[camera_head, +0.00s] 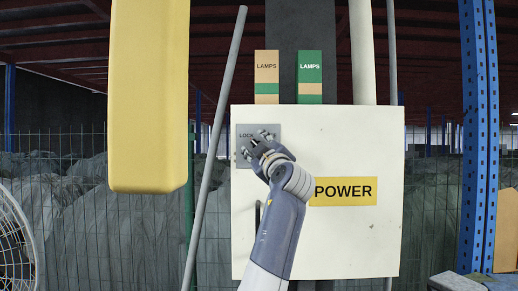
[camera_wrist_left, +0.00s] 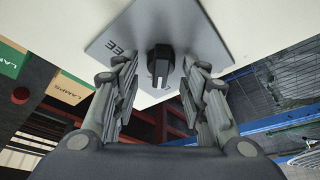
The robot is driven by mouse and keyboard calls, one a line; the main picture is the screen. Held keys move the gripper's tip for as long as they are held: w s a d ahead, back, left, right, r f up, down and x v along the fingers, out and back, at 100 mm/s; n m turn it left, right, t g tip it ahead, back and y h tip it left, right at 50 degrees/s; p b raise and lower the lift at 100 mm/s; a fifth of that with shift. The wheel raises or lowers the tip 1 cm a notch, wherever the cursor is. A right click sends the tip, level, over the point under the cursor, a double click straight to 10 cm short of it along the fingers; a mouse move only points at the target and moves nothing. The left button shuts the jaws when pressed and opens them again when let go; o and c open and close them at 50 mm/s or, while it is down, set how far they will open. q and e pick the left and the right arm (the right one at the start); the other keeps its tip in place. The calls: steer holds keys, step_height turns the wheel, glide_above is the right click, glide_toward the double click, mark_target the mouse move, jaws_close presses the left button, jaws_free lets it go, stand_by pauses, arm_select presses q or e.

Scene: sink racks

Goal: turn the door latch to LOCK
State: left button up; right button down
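The white cabinet door (camera_head: 350,240) faces me with a grey latch plate (camera_head: 240,158) at its upper left. The word LOCK shows on the plate, partly covered by my left gripper (camera_head: 258,147). In the left wrist view the plate (camera_wrist_left: 203,38) carries a black latch knob (camera_wrist_left: 160,62) with a white mark. The letters EE are legible to the left of the knob; other lettering is covered. My left gripper (camera_wrist_left: 160,70) is open, its fingers on either side of the knob with gaps visible. In the head view the knob is hidden behind the gripper. My right gripper is out of view.
A yellow POWER label (camera_head: 343,191) and a dark vertical handle (camera_head: 257,215) are on the door. A yellow block (camera_head: 150,100) hangs at the left, and a slanted grey pole (camera_head: 213,150) passes beside the cabinet. A blue post (camera_head: 478,140) stands to the right.

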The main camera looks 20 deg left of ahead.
arm_select(q)
steer(key=shift+s+f, duration=0.1)
steer(key=v, duration=0.7)
steer(key=shift+s, duration=0.2)
steer(key=shift+d, duration=0.1)
stand_by(0.5)
